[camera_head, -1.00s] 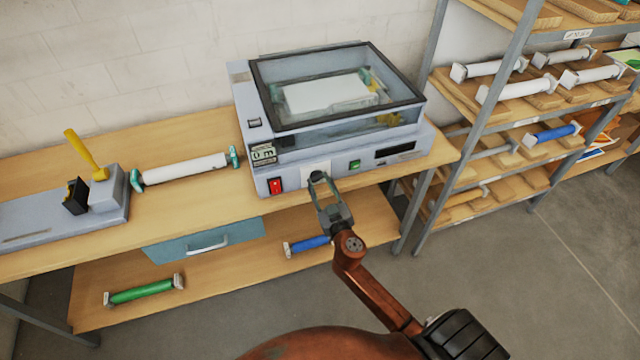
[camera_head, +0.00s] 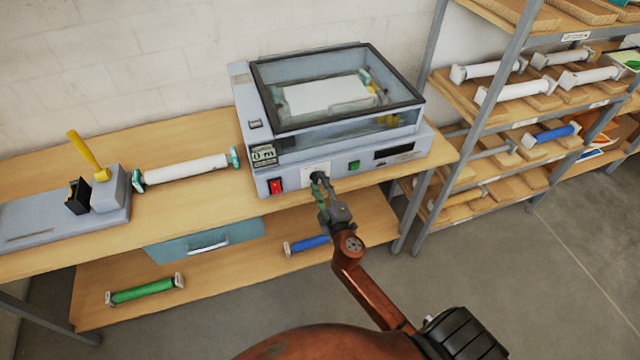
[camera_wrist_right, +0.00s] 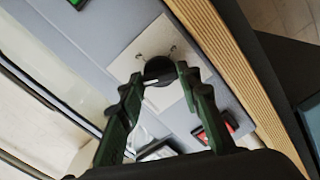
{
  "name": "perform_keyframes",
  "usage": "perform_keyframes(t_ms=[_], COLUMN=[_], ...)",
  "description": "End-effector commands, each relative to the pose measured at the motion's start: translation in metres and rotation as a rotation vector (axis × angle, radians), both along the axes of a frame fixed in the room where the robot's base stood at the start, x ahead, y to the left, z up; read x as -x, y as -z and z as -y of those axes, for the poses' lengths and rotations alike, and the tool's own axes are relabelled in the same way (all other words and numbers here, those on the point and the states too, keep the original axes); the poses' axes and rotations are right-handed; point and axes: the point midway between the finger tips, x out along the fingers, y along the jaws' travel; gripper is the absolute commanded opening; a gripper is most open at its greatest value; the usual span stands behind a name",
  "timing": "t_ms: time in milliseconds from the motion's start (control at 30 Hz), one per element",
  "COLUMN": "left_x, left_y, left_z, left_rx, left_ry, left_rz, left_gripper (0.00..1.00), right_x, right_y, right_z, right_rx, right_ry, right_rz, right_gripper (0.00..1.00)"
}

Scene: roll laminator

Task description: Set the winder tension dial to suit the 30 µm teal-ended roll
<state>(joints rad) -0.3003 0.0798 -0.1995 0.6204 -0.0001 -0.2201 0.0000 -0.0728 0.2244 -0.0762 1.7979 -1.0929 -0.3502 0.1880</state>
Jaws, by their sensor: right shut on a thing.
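The laminator (camera_head: 330,115) stands on the bench with its clear lid down. Its winder tension dial, a small black knob (camera_wrist_right: 158,69), sits on a pale square plate (camera_wrist_right: 150,45) on the front panel. My right gripper (camera_head: 320,182) is at the front panel, shut on the dial; in the wrist view its fingertips (camera_wrist_right: 160,78) are on either side of the knob. The dial's setting marks are too small to read. A white roll with teal ends (camera_head: 186,169) lies on the bench left of the machine. My left gripper is not in view.
A red switch (camera_head: 275,186) and a green button (camera_head: 354,165) flank the dial. A blue roll (camera_head: 308,245) and a green roll (camera_head: 143,290) lie on the lower shelf. A rack (camera_head: 500,150) with several rolls stands at right.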

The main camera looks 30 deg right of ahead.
Motion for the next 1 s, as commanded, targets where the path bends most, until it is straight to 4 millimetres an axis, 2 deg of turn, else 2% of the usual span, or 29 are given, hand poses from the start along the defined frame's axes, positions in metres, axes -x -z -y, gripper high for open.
perform_keyframes(t_ms=[200,500,1000], left_x=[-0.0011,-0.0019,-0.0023], left_y=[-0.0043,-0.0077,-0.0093], left_z=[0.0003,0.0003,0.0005], left_rx=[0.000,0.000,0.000], left_ry=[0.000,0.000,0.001], left_rz=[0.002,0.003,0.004], left_gripper=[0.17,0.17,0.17], right_x=[0.0004,0.0003,0.0003], right_y=[0.0000,0.0004,0.0013], right_z=[0.0002,-0.0001,-0.0001], right_rx=[0.184,0.373,0.469], right_ry=[0.000,-0.001,-0.001], right_rz=[-0.046,-0.091,-0.115], right_gripper=[0.07,0.07,0.07])
